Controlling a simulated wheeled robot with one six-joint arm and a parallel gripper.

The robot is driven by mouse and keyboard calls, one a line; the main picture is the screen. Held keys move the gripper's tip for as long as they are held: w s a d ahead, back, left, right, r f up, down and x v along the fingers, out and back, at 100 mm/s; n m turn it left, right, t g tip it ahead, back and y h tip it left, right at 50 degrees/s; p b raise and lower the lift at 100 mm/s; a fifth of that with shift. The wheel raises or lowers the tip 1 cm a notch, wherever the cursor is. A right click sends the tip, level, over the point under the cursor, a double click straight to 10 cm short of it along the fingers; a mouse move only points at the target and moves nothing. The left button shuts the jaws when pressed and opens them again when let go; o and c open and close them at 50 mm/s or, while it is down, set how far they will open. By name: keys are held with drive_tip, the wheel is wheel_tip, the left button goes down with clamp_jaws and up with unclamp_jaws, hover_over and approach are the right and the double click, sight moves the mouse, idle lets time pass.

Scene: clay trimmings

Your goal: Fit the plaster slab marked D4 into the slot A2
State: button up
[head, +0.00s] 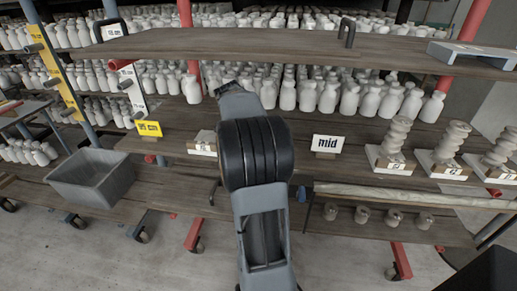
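My arm rises through the middle of the head view, and a small dark piece shows at its far end. I cannot make out any gripper fingers there, or anything held. No mark D4 or A2 is readable. A small pale block (203,137) with a white label sits on the middle shelf just left of my arm, and its label is too small to read. Pale slabs (388,162), (437,167) and (490,172) carry twisted clay columns at the right of that shelf. Their labels are too small to read with certainty.
Many white bottles fill the racks behind. A grey bin (92,178) sits at the lower left. An upper board (240,43) with dark handles spans above. Small pots (361,214) line a lower shelf.

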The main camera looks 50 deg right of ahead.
drive_tip(key=shift+f, duration=0.1)
idle(0.3)
clamp_jaws()
idle(0.5)
